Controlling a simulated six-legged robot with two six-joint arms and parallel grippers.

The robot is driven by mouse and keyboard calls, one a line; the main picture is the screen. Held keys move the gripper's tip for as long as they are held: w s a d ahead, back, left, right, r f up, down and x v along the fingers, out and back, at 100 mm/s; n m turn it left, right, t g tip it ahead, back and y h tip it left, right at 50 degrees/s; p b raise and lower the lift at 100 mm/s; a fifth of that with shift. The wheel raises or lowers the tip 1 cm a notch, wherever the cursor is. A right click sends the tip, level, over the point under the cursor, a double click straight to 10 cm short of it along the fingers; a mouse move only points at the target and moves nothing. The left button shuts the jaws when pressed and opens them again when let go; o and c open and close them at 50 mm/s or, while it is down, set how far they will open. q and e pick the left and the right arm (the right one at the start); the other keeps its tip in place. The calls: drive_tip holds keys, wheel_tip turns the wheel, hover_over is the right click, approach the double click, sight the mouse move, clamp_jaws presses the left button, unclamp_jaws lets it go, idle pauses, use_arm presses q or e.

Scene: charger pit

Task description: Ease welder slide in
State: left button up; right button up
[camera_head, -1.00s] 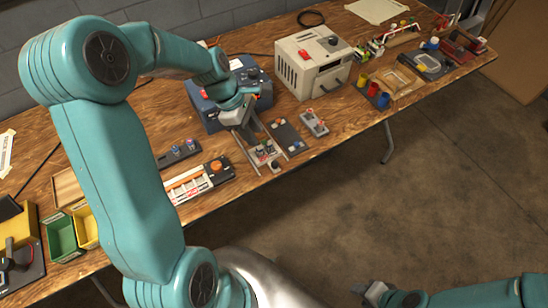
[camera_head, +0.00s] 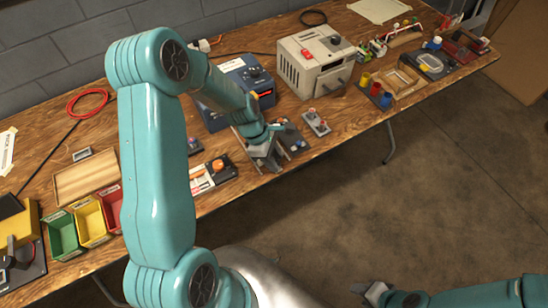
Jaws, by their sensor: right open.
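The slide (camera_head: 241,136), a pale metal rail assembly, lies on the bench in front of a blue box (camera_head: 222,112) with a dark knob, probably the welder. My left gripper (camera_head: 268,160) points down over the slide's near end, at the bench's front edge. It covers the slide's small carriage and handle. Its fingers are small and partly hidden, so I cannot tell whether they are open, shut or touching the slide. My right gripper (camera_head: 372,292) is open and empty, low in the view above the floor, away from the bench.
A dark plate (camera_head: 294,138) and a small grey switch block (camera_head: 317,122) lie right of the slide. A cream box (camera_head: 312,75) stands behind them. A panel with an orange knob (camera_head: 218,165) is on the left. Coloured bins (camera_head: 62,238) stand at far left. The floor in front is clear.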

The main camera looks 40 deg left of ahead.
use_arm(q)
clamp_jaws()
drive_tip(key=shift+w+a, duration=0.35)
drive_tip(key=shift+a, duration=0.5)
drive_tip(key=shift+w+a, duration=0.35)
drive_tip(key=shift+a, duration=0.45)
unclamp_jaws()
drive_tip(key=shift+r, duration=0.1)
drive_tip(key=v, duration=1.6)
drive_tip(key=shift+r, duration=0.1)
